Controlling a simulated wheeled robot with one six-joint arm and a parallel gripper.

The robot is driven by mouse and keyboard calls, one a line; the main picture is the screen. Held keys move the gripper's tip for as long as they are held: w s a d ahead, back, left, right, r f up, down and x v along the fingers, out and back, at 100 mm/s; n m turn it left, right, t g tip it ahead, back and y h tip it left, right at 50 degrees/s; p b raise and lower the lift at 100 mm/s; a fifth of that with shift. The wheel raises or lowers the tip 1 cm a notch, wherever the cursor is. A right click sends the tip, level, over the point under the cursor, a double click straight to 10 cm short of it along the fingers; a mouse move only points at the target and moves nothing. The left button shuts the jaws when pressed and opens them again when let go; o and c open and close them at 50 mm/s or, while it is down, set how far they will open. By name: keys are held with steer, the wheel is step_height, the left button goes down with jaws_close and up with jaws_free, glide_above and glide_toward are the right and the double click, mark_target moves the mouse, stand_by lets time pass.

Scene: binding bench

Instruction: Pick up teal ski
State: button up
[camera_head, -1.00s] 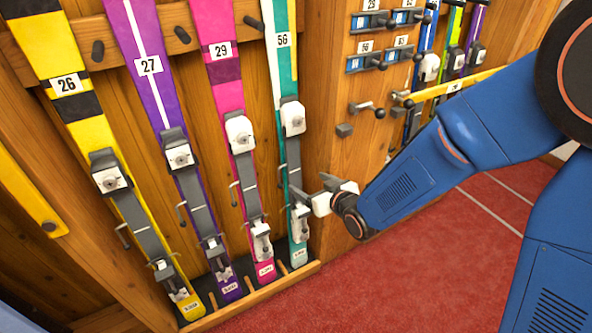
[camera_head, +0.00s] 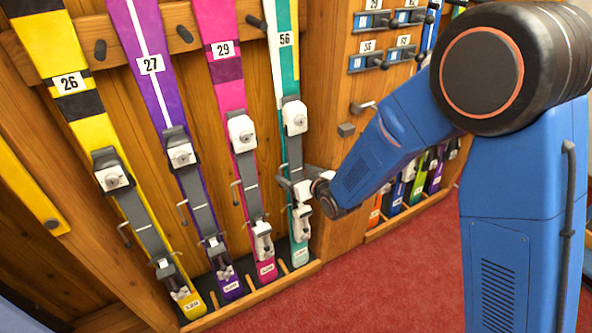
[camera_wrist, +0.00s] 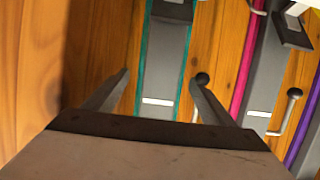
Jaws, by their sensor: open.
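The teal ski (camera_head: 290,80), with a white stripe and number 56, stands upright in the rack, the rightmost of the row in the head view. Its grey binding plate carries white toe and heel pieces. My gripper (camera_head: 281,176) is at the plate between those pieces, at mid-to-low height. In the wrist view the open fingers of my gripper (camera_wrist: 158,75) lie one on each side of the teal ski (camera_wrist: 166,70), with wood showing between the fingers and its edges. I cannot tell how deep the fingers reach.
A pink ski (camera_head: 228,80) numbered 29, a purple ski (camera_head: 150,65) numbered 27 and a yellow ski (camera_head: 70,85) numbered 26 stand to the left. A wooden panel (camera_head: 335,130) stands right of the teal ski.

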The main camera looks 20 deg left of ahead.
steer(key=x, duration=0.3)
steer(key=shift+w+a+f, duration=0.15)
steer(key=shift+w+a, duration=0.05)
jaws_close()
